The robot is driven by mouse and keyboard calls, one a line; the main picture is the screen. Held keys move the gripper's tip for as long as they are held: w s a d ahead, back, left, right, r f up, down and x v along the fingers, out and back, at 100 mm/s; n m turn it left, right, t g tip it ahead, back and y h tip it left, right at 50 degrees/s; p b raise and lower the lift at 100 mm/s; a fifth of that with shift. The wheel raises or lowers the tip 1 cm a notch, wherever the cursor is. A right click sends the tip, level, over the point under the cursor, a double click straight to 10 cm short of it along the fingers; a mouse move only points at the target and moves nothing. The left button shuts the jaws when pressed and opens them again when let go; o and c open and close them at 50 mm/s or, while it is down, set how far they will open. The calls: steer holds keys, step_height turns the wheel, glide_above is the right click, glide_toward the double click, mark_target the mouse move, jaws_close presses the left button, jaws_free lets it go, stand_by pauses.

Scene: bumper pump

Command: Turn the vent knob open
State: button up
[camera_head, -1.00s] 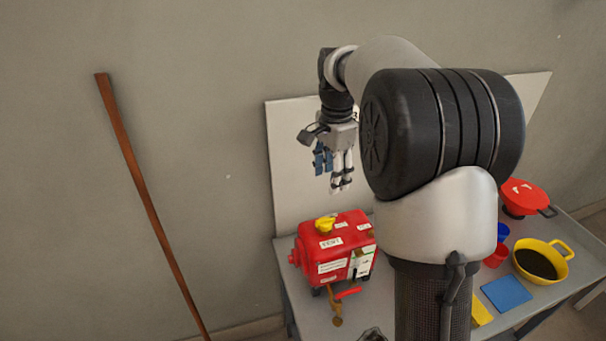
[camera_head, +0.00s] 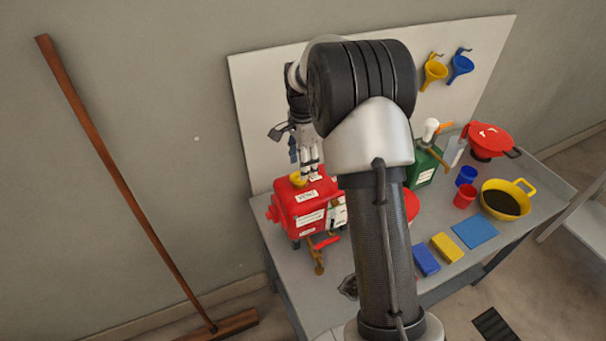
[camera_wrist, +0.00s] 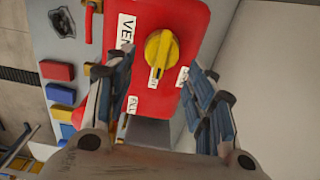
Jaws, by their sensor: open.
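The vent knob (camera_wrist: 161,52) is yellow with a raised bar and sits on top of the red box (camera_wrist: 188,17), beside a white label reading "VEN". In the head view the knob (camera_head: 298,181) shows at the top of the red box (camera_head: 290,212), on the table's left end. My gripper (camera_wrist: 158,95) is open and empty, its fingers pointing at the box top, one on each side in the picture, with the knob beyond and between them. In the head view my gripper (camera_head: 312,175) hangs just above the box, close to the knob; contact cannot be told.
A brass tap with a red handle (camera_head: 325,243) juts from the box front. A green container (camera_head: 424,168), red and blue cups, a yellow pan (camera_head: 507,199) and coloured blocks stand to the right. A white board (camera_head: 250,110) rises behind. A broom leans left.

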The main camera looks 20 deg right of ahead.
steer(key=shift+f, duration=2)
steer(key=shift+c, duration=0.4)
steer(key=c, duration=0.9)
steer(key=shift+o, duration=0.2)
steer(key=shift+n, duration=0.3)
steer(key=n, duration=0.1)
steer(key=n+p, duration=0.1)
steer(key=n, duration=0.1)
steer(key=shift+w+r+n, duration=0.1)
steer(key=shift+w+n, duration=0.15)
steer(key=shift+n, duration=0.15)
steer(key=n+p, duration=0.1)
steer(key=n, duration=0.4)
steer(key=shift+w+a+p, duration=0.2)
steer(key=shift+p, duration=0.15)
steer(key=shift+n, duration=0.4)
